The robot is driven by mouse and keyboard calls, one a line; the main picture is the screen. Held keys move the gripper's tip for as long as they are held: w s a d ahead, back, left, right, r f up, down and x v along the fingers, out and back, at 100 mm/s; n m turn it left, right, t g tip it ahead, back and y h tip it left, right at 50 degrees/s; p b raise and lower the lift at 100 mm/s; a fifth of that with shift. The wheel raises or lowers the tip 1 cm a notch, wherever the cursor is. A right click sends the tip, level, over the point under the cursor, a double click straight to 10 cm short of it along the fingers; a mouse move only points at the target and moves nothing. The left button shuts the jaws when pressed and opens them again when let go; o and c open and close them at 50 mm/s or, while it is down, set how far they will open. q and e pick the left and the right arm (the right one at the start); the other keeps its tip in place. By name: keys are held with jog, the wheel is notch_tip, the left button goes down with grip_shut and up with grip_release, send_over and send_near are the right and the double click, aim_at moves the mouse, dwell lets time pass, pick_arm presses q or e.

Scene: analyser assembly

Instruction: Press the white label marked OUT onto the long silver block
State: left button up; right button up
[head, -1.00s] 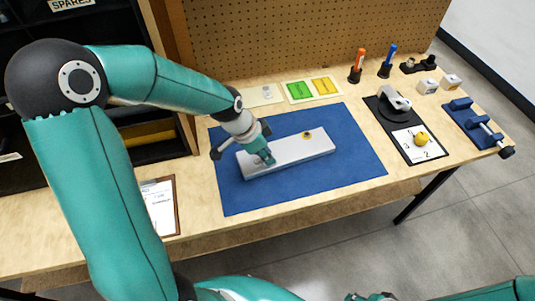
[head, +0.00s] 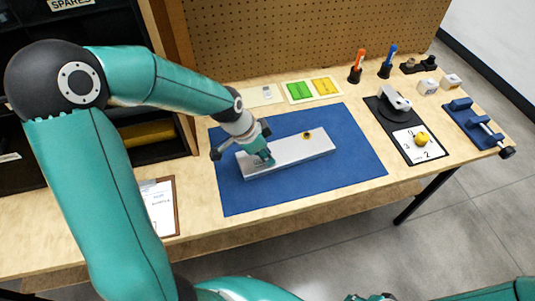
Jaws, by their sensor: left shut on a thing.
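The long silver block (head: 300,153) lies flat on a blue mat (head: 345,185), with a round yellow and dark mark (head: 306,135) near its right end. My left gripper (head: 264,160) points down at the block's left end, its fingertips at or just above the top face. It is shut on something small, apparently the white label. The fingers mostly hide it, and I cannot read OUT or tell whether it touches the block. Of my right gripper only a small dark edge (head: 375,297) seems to show at the bottom of the picture.
Behind the mat lie a pale label sheet (head: 262,96) and a card with green and yellow strips (head: 313,90). Orange (head: 359,60) and blue (head: 389,55) pens stand in holders. A black device (head: 397,106) and a blue fixture (head: 474,122) are right. The mat's right side is clear.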

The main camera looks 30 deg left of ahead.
pick_arm(q)
jog(key=o, duration=0.8)
jog(key=shift+c, duration=0.2)
jog(key=o, duration=0.5)
jog(key=shift+r, duration=0.1)
jog(key=shift+r+p, duration=2.3)
jog(key=shift+r, duration=1.1)
